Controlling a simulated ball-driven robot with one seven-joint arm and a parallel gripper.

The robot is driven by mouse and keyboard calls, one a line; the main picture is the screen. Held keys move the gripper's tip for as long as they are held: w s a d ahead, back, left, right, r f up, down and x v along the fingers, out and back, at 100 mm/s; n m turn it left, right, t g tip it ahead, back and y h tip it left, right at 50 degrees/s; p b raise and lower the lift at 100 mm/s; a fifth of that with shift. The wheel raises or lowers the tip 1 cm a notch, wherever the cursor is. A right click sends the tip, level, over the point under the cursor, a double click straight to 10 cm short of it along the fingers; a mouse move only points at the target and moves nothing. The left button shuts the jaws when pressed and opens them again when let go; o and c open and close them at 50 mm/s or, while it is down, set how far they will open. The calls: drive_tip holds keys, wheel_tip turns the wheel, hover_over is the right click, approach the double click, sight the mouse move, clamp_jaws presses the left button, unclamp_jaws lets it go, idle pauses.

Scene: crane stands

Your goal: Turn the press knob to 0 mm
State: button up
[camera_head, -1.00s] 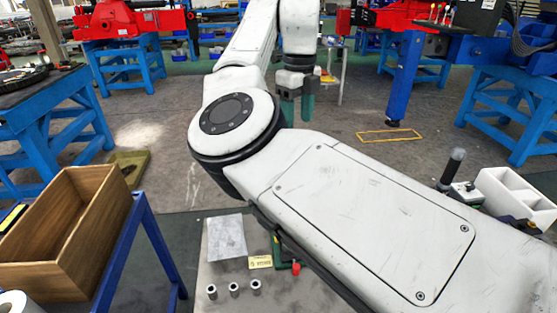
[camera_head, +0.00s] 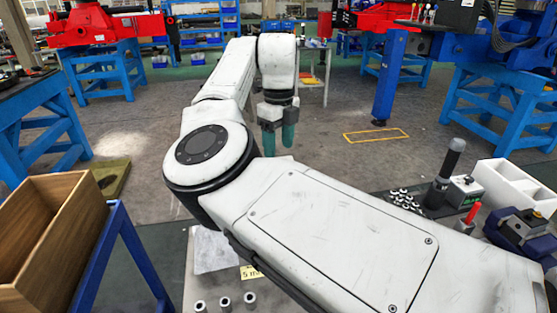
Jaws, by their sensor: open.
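I cannot make out a press knob or a mm scale for certain in this view. An upright black cylinder (camera_head: 445,172) stands on the bench at the right, beside a small grey box (camera_head: 465,190) with a dark face. Whether these belong to the press, I cannot tell. My gripper (camera_head: 279,142), with two green fingers, points down beyond the bench, over the floor in the picture. It is open and empty, well left of the black cylinder. My white arm crosses the foreground and hides much of the bench.
A wooden box (camera_head: 45,235) stands at the left on a blue frame. Several metal cylinders (camera_head: 225,303), a grey sheet (camera_head: 212,250) and a yellow label (camera_head: 250,272) lie at the front. A white tray (camera_head: 520,186), a red-topped item (camera_head: 472,214) and a blue vise-like tool (camera_head: 525,232) crowd the right.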

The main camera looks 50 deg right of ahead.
drive_tip(key=shift+f, duration=2.55)
drive_tip(key=shift+c, duration=0.3)
drive_tip(key=c, duration=1)
